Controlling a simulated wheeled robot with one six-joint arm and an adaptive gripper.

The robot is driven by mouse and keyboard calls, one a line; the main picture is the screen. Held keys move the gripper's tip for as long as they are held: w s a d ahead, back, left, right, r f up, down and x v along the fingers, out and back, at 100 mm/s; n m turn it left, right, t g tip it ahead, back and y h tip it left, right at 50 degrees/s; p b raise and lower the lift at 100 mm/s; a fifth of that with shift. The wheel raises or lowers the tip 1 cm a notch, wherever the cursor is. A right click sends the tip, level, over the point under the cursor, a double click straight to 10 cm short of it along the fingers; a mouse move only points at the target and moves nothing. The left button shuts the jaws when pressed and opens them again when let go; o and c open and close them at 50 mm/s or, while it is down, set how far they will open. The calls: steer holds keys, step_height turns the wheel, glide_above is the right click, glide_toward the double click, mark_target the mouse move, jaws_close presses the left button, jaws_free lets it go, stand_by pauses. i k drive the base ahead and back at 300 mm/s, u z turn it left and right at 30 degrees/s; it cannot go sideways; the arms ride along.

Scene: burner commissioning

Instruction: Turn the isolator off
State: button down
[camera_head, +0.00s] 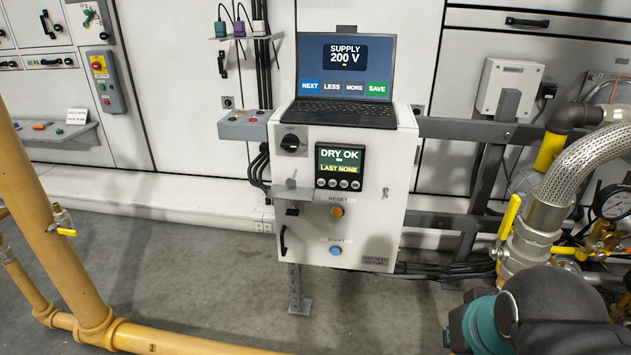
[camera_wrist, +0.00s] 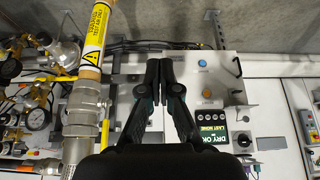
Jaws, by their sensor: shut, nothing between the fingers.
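A black rotary knob on a grey plate (camera_head: 291,142) is on the upper left of the white control box (camera_head: 365,215); it looks like the isolator. Its lettering is too small to read surely, and its handle seems near level with a slight tilt. It also shows, upside down, in the wrist view (camera_wrist: 244,140). A red and yellow switch (camera_head: 98,67) is on a grey station on the far left wall. My gripper (camera_wrist: 165,62) is shut and empty, left of the box's buttons in the wrist view, apart from the knob. In the head view only my arm shows, at lower right.
A display (camera_head: 339,168) reads DRY OK, with orange (camera_head: 337,212) and blue (camera_head: 336,251) buttons below. A laptop (camera_head: 346,70) stands on the box. Braided hose (camera_head: 580,165) and gauges crowd the right. Yellow pipe (camera_head: 50,200) crosses the left. Floor before the box is clear.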

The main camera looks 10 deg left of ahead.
mark_target(291, 142)
steer(key=k, duration=1.2)
steer(key=u, duration=0.65)
steer(key=i, duration=1.05)
steer(key=z, duration=0.1)
